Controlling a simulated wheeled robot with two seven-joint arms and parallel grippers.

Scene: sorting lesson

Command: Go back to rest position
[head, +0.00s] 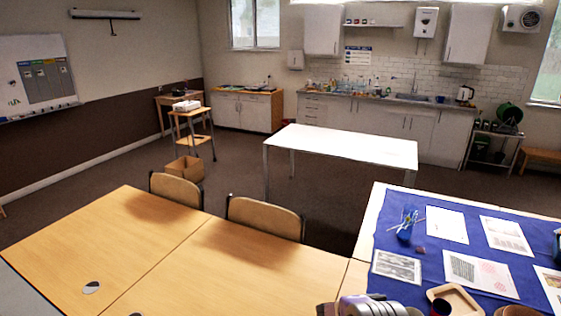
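The task names no object. I see no gripper fingers of mine in the head view. A grey and pinkish rounded shape (372,306) is cut off by the bottom edge, right of the middle. I cannot tell what it is.
Wooden desks (140,245) fill the front left, with two chairs (265,217) behind. A blue cloth (440,262) at right carries printed sheets (505,236), a blue cup of sticks (405,228) and a wooden tray (458,290). A white table (345,143) stands beyond on open floor.

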